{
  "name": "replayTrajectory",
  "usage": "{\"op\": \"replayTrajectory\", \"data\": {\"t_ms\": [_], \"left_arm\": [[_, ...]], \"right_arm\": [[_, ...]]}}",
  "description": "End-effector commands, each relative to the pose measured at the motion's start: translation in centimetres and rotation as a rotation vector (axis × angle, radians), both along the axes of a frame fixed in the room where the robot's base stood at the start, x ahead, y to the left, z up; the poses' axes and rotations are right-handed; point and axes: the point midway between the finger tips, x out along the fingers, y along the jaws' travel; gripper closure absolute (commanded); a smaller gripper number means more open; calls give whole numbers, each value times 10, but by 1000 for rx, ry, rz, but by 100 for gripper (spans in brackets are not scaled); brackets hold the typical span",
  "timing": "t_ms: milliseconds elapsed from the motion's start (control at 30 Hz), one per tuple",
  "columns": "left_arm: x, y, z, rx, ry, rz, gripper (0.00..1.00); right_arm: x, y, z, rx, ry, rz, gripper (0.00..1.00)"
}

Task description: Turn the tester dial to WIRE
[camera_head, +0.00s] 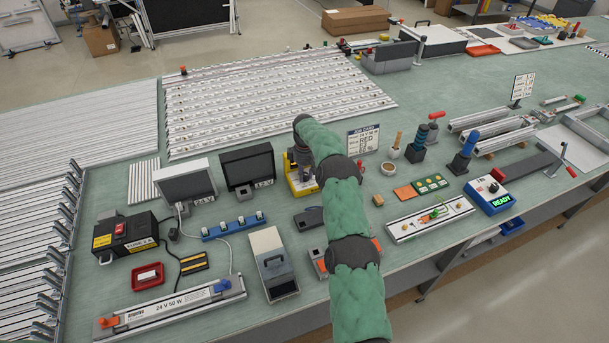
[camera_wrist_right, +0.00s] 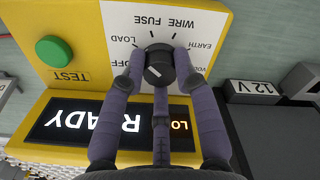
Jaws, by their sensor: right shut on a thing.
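The yellow tester (camera_head: 298,187) stands in the middle of the bench, partly hidden behind my right arm. My left gripper is not in view.
The tester has a green TEST button (camera_wrist_right: 54,51) and a lit READY display (camera_wrist_right: 95,125) with amber letters beside it. Small parts and fixtures fill the bench around.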

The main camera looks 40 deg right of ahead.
Motion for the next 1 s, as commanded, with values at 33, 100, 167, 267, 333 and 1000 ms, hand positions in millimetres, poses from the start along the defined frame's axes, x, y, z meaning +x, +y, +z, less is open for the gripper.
{"op": "replayTrajectory", "data": {"t_ms": [33, 100, 167, 267, 333, 1000], "left_arm": [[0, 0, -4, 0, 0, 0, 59], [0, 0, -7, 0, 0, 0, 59], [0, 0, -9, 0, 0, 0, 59], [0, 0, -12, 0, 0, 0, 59], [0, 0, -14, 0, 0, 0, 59], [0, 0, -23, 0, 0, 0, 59]], "right_arm": [[0, 0, -2, 0, 0, -41, 100], [0, 0, -2, 0, -1, -106, 100], [0, 0, -2, 0, -1, -163, 100], [0, 0, -2, 0, 0, -259, 100], [0, 0, -1, 0, -1, -326, 100], [0, 0, -1, 0, -1, -935, 100]]}}
